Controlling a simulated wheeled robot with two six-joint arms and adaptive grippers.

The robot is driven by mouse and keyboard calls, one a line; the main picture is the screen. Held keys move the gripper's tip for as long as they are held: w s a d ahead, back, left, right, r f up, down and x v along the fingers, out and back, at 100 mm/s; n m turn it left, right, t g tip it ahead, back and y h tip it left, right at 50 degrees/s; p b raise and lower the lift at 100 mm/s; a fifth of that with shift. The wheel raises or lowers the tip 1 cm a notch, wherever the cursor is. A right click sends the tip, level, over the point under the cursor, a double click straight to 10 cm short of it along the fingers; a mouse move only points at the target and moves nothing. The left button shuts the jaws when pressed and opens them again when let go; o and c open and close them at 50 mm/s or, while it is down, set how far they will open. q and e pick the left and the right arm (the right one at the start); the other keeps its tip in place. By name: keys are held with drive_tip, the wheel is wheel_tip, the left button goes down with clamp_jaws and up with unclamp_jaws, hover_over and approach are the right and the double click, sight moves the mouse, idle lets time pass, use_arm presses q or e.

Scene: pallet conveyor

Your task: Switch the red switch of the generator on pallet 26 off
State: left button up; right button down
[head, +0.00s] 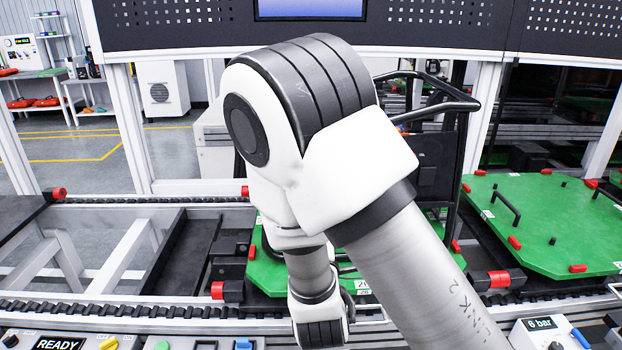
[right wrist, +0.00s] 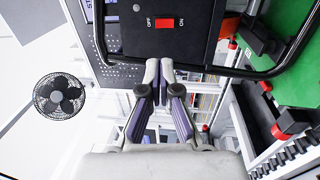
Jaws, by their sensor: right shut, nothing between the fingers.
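The generator (head: 436,165), dark with a black tubular frame, stands on a green pallet (head: 270,277) mostly hidden behind my right arm. A pallet label (head: 362,285) starts with 2; its second digit is unclear. In the right wrist view the generator's dark panel (right wrist: 190,40) carries the red switch (right wrist: 165,22), with OFF to its left and ON to its right. I cannot tell which way the rocker is pressed. My right gripper (right wrist: 158,72) is shut and empty, below the switch in that view, apparently apart from it. My left gripper is not in view.
The black frame bar (right wrist: 225,72) crosses near my right fingertips. Another green pallet (head: 550,215) lies at the right on the conveyor. A READY panel (head: 60,343) and a 6 bar box (head: 540,328) line the front edge. A fan (right wrist: 59,96) shows in the wrist view.

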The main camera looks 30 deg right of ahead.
drive_tip(key=p+x, duration=0.3)
drive_tip(key=x, duration=1)
drive_tip(key=shift+d+p, duration=0.3)
drive_tip(key=shift+p, duration=0.05)
drive_tip(key=shift+w, duration=0.1)
